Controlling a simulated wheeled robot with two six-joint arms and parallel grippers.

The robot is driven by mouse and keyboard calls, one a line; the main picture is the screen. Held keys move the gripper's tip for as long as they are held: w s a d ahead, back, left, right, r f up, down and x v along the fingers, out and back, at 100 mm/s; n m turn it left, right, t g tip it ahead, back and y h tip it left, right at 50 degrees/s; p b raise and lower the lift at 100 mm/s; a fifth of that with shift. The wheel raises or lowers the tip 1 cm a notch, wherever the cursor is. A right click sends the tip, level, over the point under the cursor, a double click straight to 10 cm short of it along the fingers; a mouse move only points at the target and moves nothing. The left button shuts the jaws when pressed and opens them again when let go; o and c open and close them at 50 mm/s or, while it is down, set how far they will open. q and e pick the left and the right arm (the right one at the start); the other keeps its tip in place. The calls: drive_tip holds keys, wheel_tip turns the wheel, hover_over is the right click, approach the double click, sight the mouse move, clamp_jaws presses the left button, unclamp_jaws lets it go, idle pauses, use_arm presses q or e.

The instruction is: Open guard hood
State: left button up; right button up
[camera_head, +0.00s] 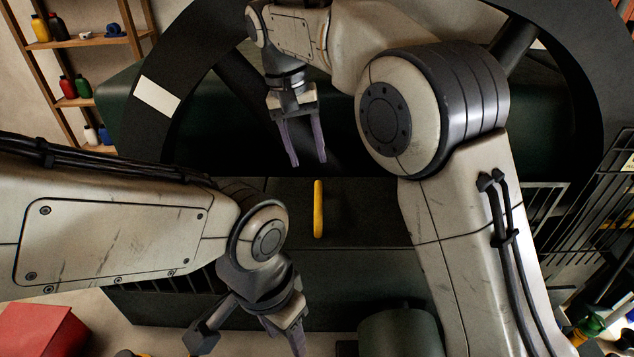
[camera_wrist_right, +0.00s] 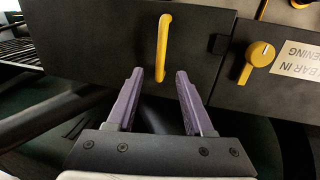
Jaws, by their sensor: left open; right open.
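The guard hood looks like a dark panel (camera_head: 365,215) with an upright yellow bar handle (camera_head: 318,208). The right wrist view also shows the panel (camera_wrist_right: 90,40) and the handle (camera_wrist_right: 163,45). My right gripper (camera_head: 306,163) is open and empty, with its purple fingers just above the handle in the head view. In the right wrist view the handle's near end lies in line with the gap between its fingertips (camera_wrist_right: 158,74); I cannot tell how far off it is. My left gripper (camera_head: 290,342) is low in the head view, partly cut off by the frame edge.
A yellow knob (camera_wrist_right: 259,54) and a white label (camera_wrist_right: 300,60) sit beside the panel in the right wrist view. A large dark spoked wheel (camera_head: 160,97) stands around the machine. A shelf with bottles (camera_head: 84,42) is at upper left, a red box (camera_head: 40,330) at lower left.

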sight(317, 197)
drive_tip(key=f, duration=0.3)
drive_tip(key=d+f, duration=0.1)
drive_tip(key=f, duration=0.2)
drive_tip(key=f+p, duration=0.1)
drive_tip(key=f, duration=0.2)
drive_tip(key=shift+d+f, duration=0.35)
drive_tip(key=shift+f, duration=0.05)
clamp_jaws()
idle(1.0)
